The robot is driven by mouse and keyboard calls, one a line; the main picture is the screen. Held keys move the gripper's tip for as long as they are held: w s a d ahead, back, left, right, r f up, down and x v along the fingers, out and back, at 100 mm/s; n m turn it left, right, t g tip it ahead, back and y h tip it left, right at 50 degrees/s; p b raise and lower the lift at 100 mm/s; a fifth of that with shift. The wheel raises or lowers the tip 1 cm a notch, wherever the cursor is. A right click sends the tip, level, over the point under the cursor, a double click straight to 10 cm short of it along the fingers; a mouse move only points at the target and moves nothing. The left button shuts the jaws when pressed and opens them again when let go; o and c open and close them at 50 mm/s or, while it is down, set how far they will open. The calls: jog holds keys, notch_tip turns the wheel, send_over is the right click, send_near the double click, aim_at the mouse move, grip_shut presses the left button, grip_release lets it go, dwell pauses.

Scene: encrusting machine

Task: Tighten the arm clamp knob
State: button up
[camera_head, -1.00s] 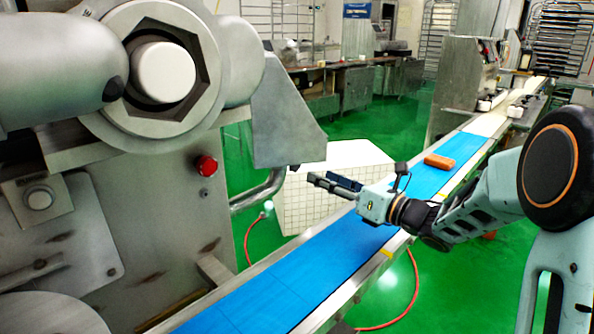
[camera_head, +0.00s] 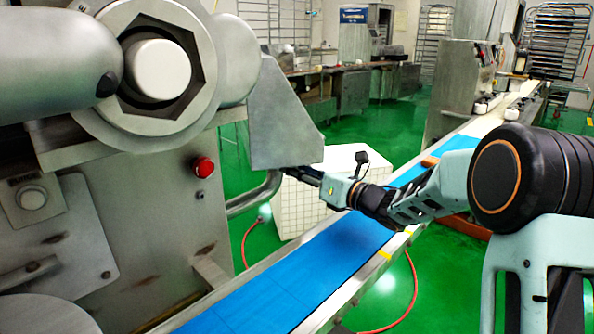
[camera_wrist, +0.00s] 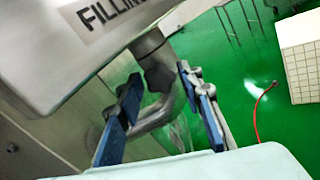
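A dark lobed knob (camera_wrist: 158,76) sits on a grey metal post under the housing labelled "FILLING" (camera_wrist: 75,45) in the wrist view. I take it to be the arm clamp knob; I cannot make it out in the head view. My gripper (camera_wrist: 159,82) is open, its blue-padded fingers on either side of the knob in that picture. No contact with the knob shows, and I cannot tell how far ahead of the fingertips it is. In the head view, my gripper (camera_head: 297,174) is at the lower edge of the grey angular housing (camera_head: 283,120), its fingertips partly hidden.
A bent metal pipe (camera_head: 257,195) runs close to my gripper. The blue conveyor belt (camera_head: 335,250) passes below my arm. A white gridded box (camera_head: 300,210) stands behind it. A red button (camera_head: 203,167) is on the machine's side. An orange block (camera_head: 430,161) is partly hidden behind my arm.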

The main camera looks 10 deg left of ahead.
jog(key=c, duration=0.7)
jog(key=shift+c, duration=0.4)
jog(key=shift+m+p, duration=5.65)
jog(key=shift+m, duration=9.25)
